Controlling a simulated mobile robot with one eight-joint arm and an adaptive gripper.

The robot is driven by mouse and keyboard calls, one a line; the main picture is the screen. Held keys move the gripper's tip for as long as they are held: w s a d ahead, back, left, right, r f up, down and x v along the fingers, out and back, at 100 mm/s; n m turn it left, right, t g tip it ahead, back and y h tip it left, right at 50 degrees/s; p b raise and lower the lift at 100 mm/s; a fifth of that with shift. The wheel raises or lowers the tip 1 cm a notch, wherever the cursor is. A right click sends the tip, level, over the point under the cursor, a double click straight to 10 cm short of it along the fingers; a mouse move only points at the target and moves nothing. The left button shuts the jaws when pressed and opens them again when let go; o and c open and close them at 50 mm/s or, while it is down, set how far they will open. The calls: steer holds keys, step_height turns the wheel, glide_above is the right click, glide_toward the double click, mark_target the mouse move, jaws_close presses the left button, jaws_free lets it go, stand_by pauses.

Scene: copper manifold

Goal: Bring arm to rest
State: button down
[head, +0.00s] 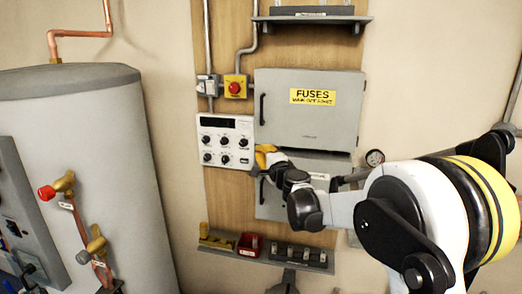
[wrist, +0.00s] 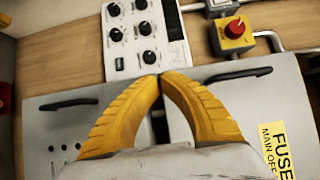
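My gripper (head: 265,157) is in front of the wall board, by the lower right of the white control panel (head: 227,141) and the gap between the two grey boxes. In the wrist view, the yellow fingers of my gripper (wrist: 161,76) curve together and their tips meet, with nothing seen between them. I cannot tell whether the tips touch anything behind them. My arm reaches in from the right in the head view.
The FUSES box (head: 309,122) is closed, above a lower grey box (head: 275,200) partly hidden by my arm. A shelf (head: 266,251) with small parts is below. A grey tank (head: 80,160) with a red-handled valve (head: 57,187) stands left.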

steer(key=s+d+f+n+g+b, duration=0.15)
steer(key=s+n, duration=0.25)
steer(key=s, duration=0.8)
steer(key=s+d+n+g+b, duration=0.1)
steer(key=s+n+g+b, duration=0.3)
steer(key=s, duration=0.9)
steer(key=s+d+f+n+g+h, duration=0.1)
steer(key=s+d+f+n+h, duration=0.1)
steer(key=s+d+f, duration=0.3)
steer(key=s+d+f+n+g+h, duration=0.1)
steer(key=s+d+f+h, duration=0.1)
steer(key=s+d+f, duration=0.4)
steer(key=s+d+f+n+g+h+b, duration=0.1)
steer(key=s+d+f, duration=0.4)
steer(key=s, duration=0.8)
steer(key=shift+d+f+n+g+h, duration=0.15)
steer(key=shift+f+n+g+h, duration=0.4)
steer(key=shift+f+n+h, duration=0.3)
